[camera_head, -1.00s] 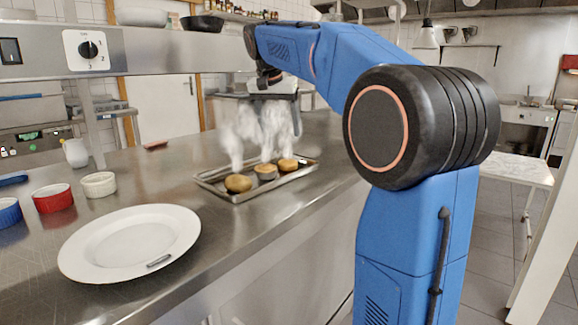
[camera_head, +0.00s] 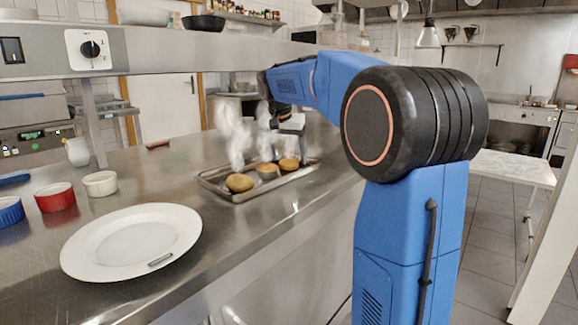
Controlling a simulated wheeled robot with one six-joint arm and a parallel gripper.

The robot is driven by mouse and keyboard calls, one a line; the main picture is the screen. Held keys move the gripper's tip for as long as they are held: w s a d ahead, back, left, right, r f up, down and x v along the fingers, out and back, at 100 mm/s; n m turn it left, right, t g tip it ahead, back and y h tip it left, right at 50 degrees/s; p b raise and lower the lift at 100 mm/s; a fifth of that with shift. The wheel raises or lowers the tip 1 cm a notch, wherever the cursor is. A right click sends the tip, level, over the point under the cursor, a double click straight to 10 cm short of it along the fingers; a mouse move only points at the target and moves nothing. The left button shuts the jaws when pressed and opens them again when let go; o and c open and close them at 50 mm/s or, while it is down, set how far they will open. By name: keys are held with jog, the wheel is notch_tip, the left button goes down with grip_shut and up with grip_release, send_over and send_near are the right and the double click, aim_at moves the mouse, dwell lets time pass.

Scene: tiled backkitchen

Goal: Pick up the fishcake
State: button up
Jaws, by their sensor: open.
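Three round, browned pieces sit in a row in a shallow metal tray (camera_head: 222,192) on the steel counter: a front-left fishcake (camera_head: 239,183), a middle one (camera_head: 267,171) that looks greyer at its side, and a far-right one (camera_head: 289,164). White steam-like wisps rise above them and blur the view. My gripper (camera_head: 290,126) is above the far-right piece, open and apart from it. Its fingertips are small and partly lost against the background, so the exact gap is unclear.
A white plate (camera_head: 130,240) with a small dark mark near its rim lies on the counter at front left. Red (camera_head: 55,197), white (camera_head: 100,184) and blue (camera_head: 9,211) ramekins stand behind it. A steel shelf (camera_head: 220,45) runs overhead. Counter between plate and tray is clear.

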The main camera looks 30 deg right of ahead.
jog(key=shift+x, duration=0.85)
jog(key=c, duration=1.2)
jog(key=shift+r, duration=0.1)
